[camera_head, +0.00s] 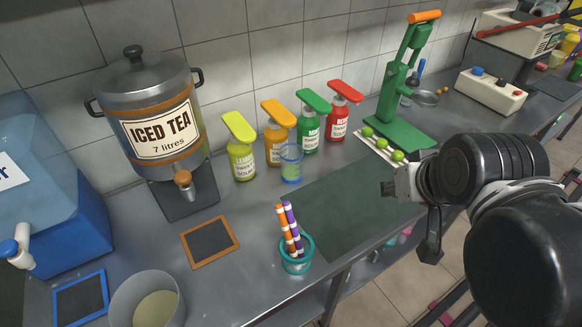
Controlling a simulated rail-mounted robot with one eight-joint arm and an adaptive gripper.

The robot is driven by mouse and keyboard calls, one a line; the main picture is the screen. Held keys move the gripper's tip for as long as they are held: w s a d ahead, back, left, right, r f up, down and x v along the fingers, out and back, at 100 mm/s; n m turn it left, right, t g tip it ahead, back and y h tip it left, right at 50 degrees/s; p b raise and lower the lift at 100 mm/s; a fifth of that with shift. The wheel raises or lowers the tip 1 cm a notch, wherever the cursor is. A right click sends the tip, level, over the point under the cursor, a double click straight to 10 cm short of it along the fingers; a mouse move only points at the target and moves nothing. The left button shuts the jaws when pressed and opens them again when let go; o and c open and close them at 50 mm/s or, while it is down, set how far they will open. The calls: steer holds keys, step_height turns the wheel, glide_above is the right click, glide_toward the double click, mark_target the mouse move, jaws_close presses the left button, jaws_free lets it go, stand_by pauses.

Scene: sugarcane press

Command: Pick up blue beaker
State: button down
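The blue beaker (291,165) is a small, see-through blue cup standing upright on the metal counter, in front of the orange and green pump bottles. The green tint inside it may be contents or something seen through it; I cannot tell. My gripper (409,219) is at the right, over the counter's front edge beside the dark green mat. Its two dark fingers are spread apart with nothing between them. It is well apart from the beaker, to its right and nearer the camera.
Behind the beaker stand yellow, orange (276,140), green and red pump bottles. The iced tea dispenser (158,120) is left; a green press (402,100) and a tray of limes (382,146) are right. The dark mat (345,205) is clear.

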steer(key=c, duration=0.5)
jaws_free()
steer(key=m+g+y+b, duration=0.4)
steer(key=m, duration=2.1)
glide_above(291, 153)
steer(key=s+d, duration=0.4)
steer(key=s, duration=0.2)
step_height(291, 153, down, 7)
steer(key=shift+m+h, duration=0.3)
steer(key=shift+s+b+x, duration=0.15)
steer(key=shift+b+x, duration=0.05)
steer(key=shift+x, duration=2.15)
steer(key=shift+s+b+x, duration=0.2)
steer(key=shift+b+x, duration=0.05)
steer(key=shift+x, duration=2.1)
steer(key=shift+s+b+x, duration=0.15)
steer(key=shift+b+x, duration=0.05)
steer(key=shift+x, duration=2.15)
